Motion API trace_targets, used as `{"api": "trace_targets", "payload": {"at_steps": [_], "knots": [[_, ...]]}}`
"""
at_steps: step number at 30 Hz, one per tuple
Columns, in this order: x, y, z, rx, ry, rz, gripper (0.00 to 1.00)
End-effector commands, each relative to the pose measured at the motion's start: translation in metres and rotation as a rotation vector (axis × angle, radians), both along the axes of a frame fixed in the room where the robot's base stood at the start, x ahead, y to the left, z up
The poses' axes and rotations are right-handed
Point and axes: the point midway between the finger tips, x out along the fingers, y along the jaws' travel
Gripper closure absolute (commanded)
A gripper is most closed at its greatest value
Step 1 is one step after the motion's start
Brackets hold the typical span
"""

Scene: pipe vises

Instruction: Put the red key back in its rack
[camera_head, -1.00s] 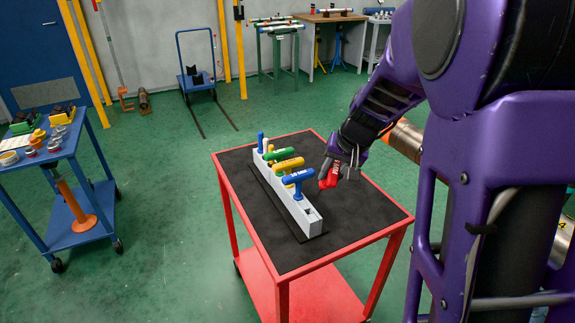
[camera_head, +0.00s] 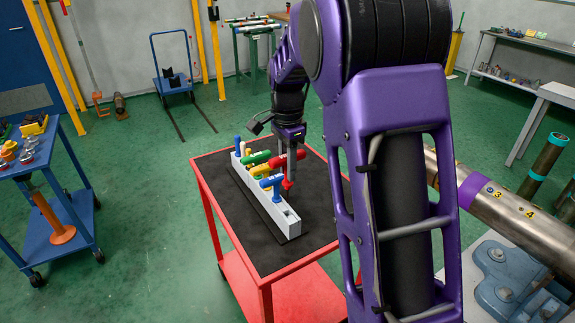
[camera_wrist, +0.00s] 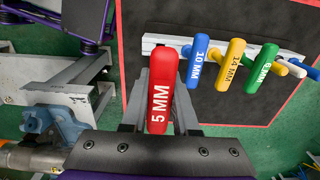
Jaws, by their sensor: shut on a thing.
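The red key (camera_head: 288,184), marked 5 MM, is held in my gripper (camera_head: 288,172). Its red handle (camera_wrist: 162,92) lies lengthwise between the fingers in the wrist view; its shaft is hidden. The grey rack (camera_head: 262,200) stands on the cart top. In the head view the red key is just right of the nearest blue key (camera_head: 271,181), near the rack's front end. An open slot (camera_head: 289,213) shows at that end. In the wrist view the handle partly overlaps the rack's left end (camera_wrist: 150,42). Whether the shaft is in a slot cannot be told.
Blue (camera_wrist: 199,62), yellow (camera_wrist: 230,67) and green (camera_wrist: 262,69) keys stand close by in the rack, with white and blue ones beyond. The red cart (camera_head: 262,275) has a black top, clear right of the rack. A blue cart (camera_head: 60,200) stands left; a large pipe (camera_head: 500,212) lies right.

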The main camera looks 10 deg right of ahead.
Motion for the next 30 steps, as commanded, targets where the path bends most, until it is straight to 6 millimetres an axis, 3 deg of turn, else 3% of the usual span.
{"api": "trace_targets", "payload": {"at_steps": [14, 21, 30], "knots": [[0.000, 0.000, 0.004, -0.004, -0.002, 0.001, 1.00], [0.000, 0.000, -0.018, -0.004, -0.002, 0.001, 1.00], [0.000, 0.000, -0.019, -0.004, -0.003, 0.001, 1.00]]}}
